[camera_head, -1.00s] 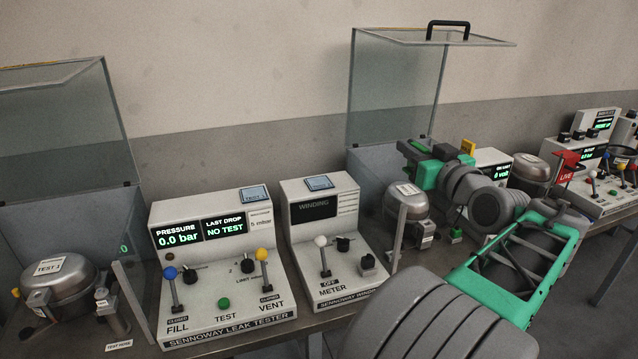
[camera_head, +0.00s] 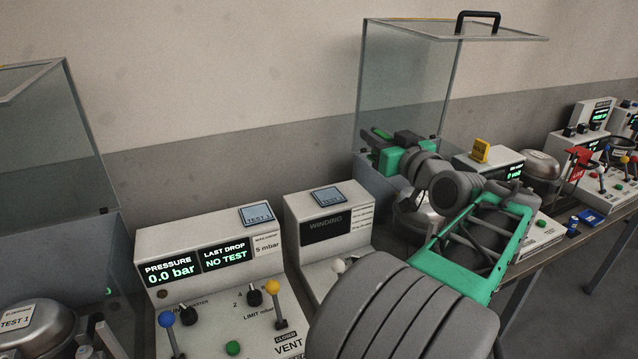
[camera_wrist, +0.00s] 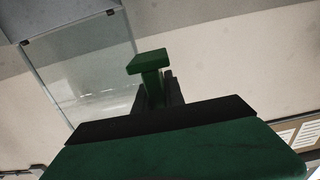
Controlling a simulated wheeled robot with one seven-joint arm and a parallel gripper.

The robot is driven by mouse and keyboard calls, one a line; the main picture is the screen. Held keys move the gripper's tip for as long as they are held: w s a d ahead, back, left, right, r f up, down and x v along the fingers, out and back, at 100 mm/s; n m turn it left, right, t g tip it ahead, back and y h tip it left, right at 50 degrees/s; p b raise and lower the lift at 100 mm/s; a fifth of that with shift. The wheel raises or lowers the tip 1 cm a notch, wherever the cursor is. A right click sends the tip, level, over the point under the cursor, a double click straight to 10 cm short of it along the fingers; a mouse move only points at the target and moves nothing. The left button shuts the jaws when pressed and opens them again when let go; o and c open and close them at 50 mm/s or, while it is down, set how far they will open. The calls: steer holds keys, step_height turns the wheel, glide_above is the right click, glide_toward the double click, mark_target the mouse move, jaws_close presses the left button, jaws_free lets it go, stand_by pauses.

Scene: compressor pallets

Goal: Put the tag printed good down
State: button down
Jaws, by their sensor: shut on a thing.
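My gripper (camera_head: 378,146) is at the end of my outstretched arm, raised in front of the open clear-lidded enclosure (camera_head: 408,90). It is shut on a small green tag (camera_head: 381,133). In the wrist view the green tag (camera_wrist: 148,62) stands up between the dark fingers, its flat head clear of them. Its printing cannot be read, so I cannot tell if it says good. It is held in the air, apart from any surface I can see.
The leak tester (camera_head: 215,240) and winding meter (camera_head: 325,225) stand on the bench at the left and middle. A yellow tag (camera_head: 481,150) sits on a white unit right of my wrist. A red LIVE flag (camera_head: 578,162) and a blue item (camera_head: 591,217) are farther right.

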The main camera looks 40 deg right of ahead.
steer(key=w+a+f, duration=0.1)
steer(key=w+f, duration=0.2)
steer(key=w+a+f+p, duration=0.1)
steer(key=w+f, duration=0.2)
steer(key=w, duration=0.1)
steer(key=w+a+f+p, duration=0.1)
steer(key=w+a+f, duration=0.1)
steer(key=w+f, duration=0.1)
steer(key=shift+w+f, duration=0.15)
steer(key=shift+w, duration=0.6)
step_height(320, 180, down, 3)
steer(key=shift+w+f, duration=0.1)
steer(key=shift+f, duration=0.15)
steer(key=c, duration=1.4)
jaws_free()
